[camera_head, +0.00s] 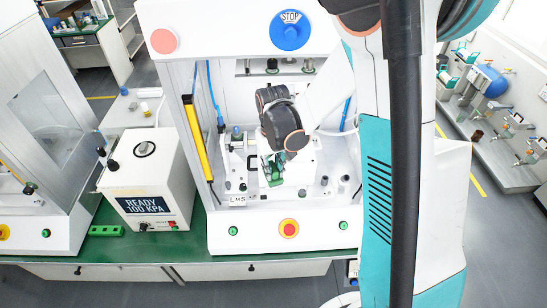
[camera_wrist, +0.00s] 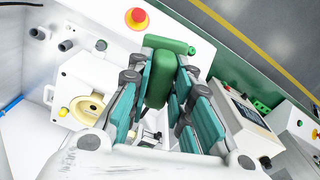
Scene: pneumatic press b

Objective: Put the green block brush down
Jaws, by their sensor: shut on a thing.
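The green block brush (camera_wrist: 161,78) is between the two teal-padded fingers of my gripper (camera_wrist: 163,92) in the wrist view. The fingers are shut on its sides, and its wider green end (camera_wrist: 170,44) sticks out past the fingertips. In the head view the brush (camera_head: 274,177) shows small and green below my dark wrist, inside the front opening of the white press (camera_head: 225,215). My gripper (camera_head: 272,160) is partly hidden there by my own arm. I cannot tell whether the brush touches the surface beneath it.
The press front has a red stop button (camera_head: 289,227) and green buttons. A white box reading "READY 100 KPA" (camera_head: 148,180) stands left of the press on the green bench (camera_head: 190,246). Small fittings stand inside the press.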

